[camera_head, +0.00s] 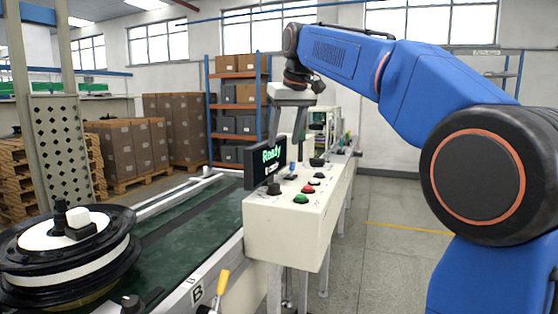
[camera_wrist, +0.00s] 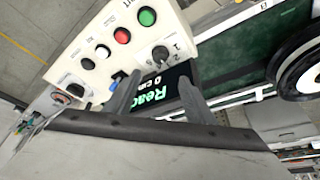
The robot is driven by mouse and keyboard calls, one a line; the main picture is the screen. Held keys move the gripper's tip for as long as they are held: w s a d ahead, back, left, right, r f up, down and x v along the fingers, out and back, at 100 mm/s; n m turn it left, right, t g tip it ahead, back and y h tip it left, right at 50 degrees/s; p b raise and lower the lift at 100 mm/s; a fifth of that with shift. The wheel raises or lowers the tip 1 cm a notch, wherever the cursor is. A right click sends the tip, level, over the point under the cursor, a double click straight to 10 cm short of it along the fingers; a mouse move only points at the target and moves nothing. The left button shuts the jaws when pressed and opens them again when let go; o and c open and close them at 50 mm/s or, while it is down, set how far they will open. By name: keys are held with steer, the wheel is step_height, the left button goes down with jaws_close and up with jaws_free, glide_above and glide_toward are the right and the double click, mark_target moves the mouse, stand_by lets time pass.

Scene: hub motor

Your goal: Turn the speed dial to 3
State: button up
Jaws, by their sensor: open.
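A dark dial (camera_head: 273,189) stands on the front left of the white control box (camera_head: 285,232). The display (camera_head: 266,160) reads "Ready" and a small second line that looks like 0 cm/s. My gripper (camera_head: 299,135) is open above the far part of the box. In the wrist view my gripper (camera_wrist: 158,82) has its two fingers apart and empty, with the dial beyond the fingertips.
The box also carries a green button (camera_head: 301,199), a red button (camera_head: 308,189), black buttons, a blue switch (camera_head: 293,166) and another knob (camera_head: 317,162). A conveyor (camera_head: 190,230) with a hub motor (camera_head: 68,245) lies left. The floor right of the box is clear.

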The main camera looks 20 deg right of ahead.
steer(key=d+n+y, duration=0.1)
steer(key=d+n, duration=0.1)
steer(key=n, duration=0.1)
glide_toward(275, 184)
steer(key=shift+g, duration=0.3)
steer(key=x, duration=0.9)
steer(key=shift+r, duration=0.1)
steer(key=c, duration=1.1)
steer(key=shift+o, duration=0.2)
steer(key=shift+a, duration=0.1)
